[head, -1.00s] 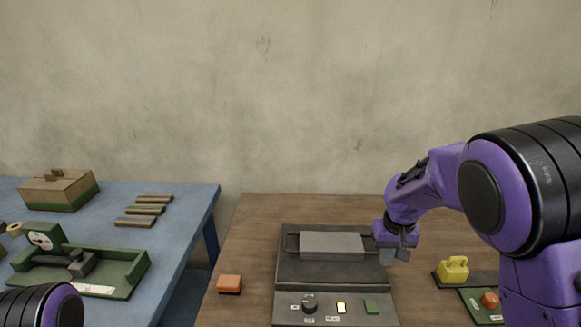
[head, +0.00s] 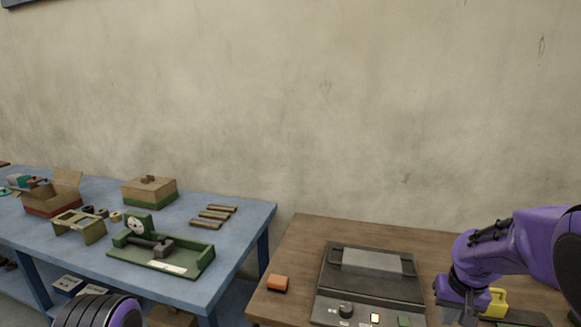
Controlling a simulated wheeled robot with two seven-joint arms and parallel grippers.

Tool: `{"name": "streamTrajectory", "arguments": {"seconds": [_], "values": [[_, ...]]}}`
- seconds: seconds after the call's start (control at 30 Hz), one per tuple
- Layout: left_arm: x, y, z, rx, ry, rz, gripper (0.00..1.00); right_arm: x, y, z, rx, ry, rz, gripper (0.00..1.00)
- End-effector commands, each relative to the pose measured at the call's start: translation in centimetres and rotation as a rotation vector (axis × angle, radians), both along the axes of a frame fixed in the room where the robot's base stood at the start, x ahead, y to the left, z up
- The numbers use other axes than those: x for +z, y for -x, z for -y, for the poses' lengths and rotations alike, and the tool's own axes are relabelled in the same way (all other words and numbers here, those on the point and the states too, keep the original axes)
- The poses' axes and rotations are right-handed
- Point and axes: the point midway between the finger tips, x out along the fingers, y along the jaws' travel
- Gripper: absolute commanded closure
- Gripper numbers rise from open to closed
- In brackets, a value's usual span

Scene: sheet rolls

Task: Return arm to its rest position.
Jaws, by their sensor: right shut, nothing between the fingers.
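My right arm comes in from the right over the wooden table. My right gripper (head: 458,300) is shut and empty, just right of the grey flat machine (head: 338,287) and in front of a yellow block with a handle (head: 497,303). Its fingertips are partly hard to make out against the table. My left arm shows only as a dark and purple link at the lower left; its gripper is out of view.
The wooden table (head: 300,240) also holds an orange block (head: 278,282). The blue table (head: 240,223) at left bears a green fixture with a dial (head: 190,265), several strips and cardboard boxes (head: 150,190). A gap separates the tables.

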Motion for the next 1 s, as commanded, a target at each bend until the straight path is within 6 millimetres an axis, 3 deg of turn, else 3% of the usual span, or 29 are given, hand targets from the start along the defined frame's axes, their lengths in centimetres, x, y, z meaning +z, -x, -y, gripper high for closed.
{"name": "streamTrajectory", "arguments": {"seconds": [0.43, 0.57, 0.67, 0.77, 0.83, 0.9, 1.0], "values": [[0.0, -0.1, 0.0, 0.0, 0.0, 0.001, 0.32, -0.5, -3.3, 2.2, -0.144, 0.1, 0.284, 1.0], [0.0, -0.1, 0.0, 0.0, 0.0, 0.001, 0.32, -2.3, -3.5, 2.5, -0.193, 0.139, 0.383, 1.0], [0.0, 0.0, 0.0, 0.0, 0.0, 0.001, 0.32, -5.2, -2.8, 2.4, -0.231, 0.172, 0.457, 1.0], [-0.1, -0.1, 0.0, 0.0, 0.0, 0.001, 0.32, -9.9, -0.1, 1.9, -0.267, 0.205, 0.521, 1.0], [-0.1, -0.1, 0.0, 0.0, 0.0, 0.001, 0.32, -13.9, 3.4, 1.1, -0.288, 0.218, 0.548, 1.0], [-0.2, -0.1, 0.0, 0.0, 0.0, 0.001, 0.32, -18.0, 8.3, -0.2, -0.304, 0.219, 0.546, 1.0], [-0.2, 0.0, 0.0, 0.0, 0.0, 0.001, 0.32, -22.2, 15.8, -2.1, -0.318, 0.203, 0.484, 1.0]]}}
